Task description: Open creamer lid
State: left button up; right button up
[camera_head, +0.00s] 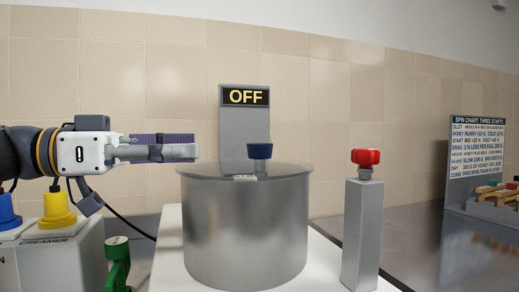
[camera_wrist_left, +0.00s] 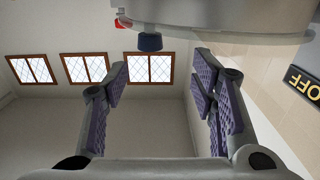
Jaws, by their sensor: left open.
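A metal drum (camera_head: 245,230) stands in the middle of the head view, closed by a flat, see-through lid (camera_head: 215,172) with a dark blue knob (camera_head: 260,151) on top. My left gripper (camera_head: 190,147) is level, left of the lid at about the knob's height, with its fingers pointing right. It is open and empty, apart from the knob. In the left wrist view the blue knob (camera_wrist_left: 150,42) shows beyond the fingertips (camera_wrist_left: 158,75), with the drum (camera_wrist_left: 220,12) along the top edge. A box labelled CREAMER (camera_head: 55,255) stands at the lower left. My right gripper is not in view.
A grey post with a red knob (camera_head: 367,157) stands right of the drum. An OFF sign (camera_head: 245,97) rises behind it. A yellow knob (camera_head: 57,208) and a green handle (camera_head: 118,265) are at the lower left. A spin chart (camera_head: 478,147) stands far right.

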aim_at(260, 145)
pick_arm(q)
jog(key=d, duration=0.4)
jog(key=shift+s+d+r, duration=0.15)
jog(key=shift+s+r, duration=0.2)
jog(key=shift+r, duration=0.05)
jog(key=p+x, duration=0.1)
jog(key=x, duration=0.6)
jog(key=shift+w+f, duration=0.1)
jog(key=shift+w+d+f, duration=0.1)
jog(key=shift+w+d, duration=0.1)
jog(key=shift+d, duration=0.1)
grip_shut()
